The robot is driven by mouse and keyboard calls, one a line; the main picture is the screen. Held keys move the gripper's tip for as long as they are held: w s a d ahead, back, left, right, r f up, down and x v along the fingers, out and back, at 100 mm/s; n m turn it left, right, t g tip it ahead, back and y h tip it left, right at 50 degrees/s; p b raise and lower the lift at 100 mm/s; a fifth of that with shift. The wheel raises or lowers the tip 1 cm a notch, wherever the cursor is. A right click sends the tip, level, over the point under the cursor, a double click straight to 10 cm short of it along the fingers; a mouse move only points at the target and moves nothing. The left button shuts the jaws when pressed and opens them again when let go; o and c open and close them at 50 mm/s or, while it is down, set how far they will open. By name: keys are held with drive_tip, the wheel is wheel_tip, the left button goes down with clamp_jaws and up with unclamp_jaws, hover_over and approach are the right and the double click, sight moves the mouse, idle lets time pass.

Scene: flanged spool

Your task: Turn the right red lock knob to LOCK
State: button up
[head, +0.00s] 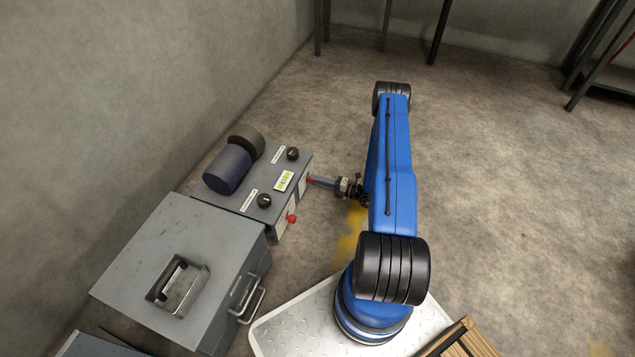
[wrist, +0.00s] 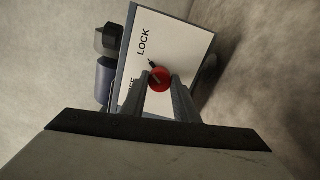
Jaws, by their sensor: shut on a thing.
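The right red lock knob (head: 309,180) is on the front face of the grey control box (head: 277,226), mostly covered by my gripper (head: 314,182) in the head view. In the wrist view the round red knob (wrist: 159,78) sits between the two fingers of my gripper (wrist: 160,83), which are shut on it. A white label (wrist: 180,45) behind it reads LOCK above the knob; a second word at lower left is partly hidden by a finger. A small black mark lies just above the knob. The knob's exact setting is hard to read.
Another red knob (head: 291,218) is on the same face, to the left. The box top carries black dials (head: 292,153), a small display (head: 284,181) and a dark blue flanged spool (head: 228,169). A grey metal case (head: 130,250) with handles stands beside it. Open floor lies to the right.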

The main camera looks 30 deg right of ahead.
drive_tip(key=shift+d, duration=0.1)
drive_tip(key=o, duration=1.1)
drive_tip(key=shift+c, duration=0.2)
drive_tip(key=shift+s, duration=0.1)
drive_tip(key=v, duration=1.7)
drive_tip(key=shift+s+d+f, duration=0.1)
drive_tip(key=shift+s+d, duration=0.05)
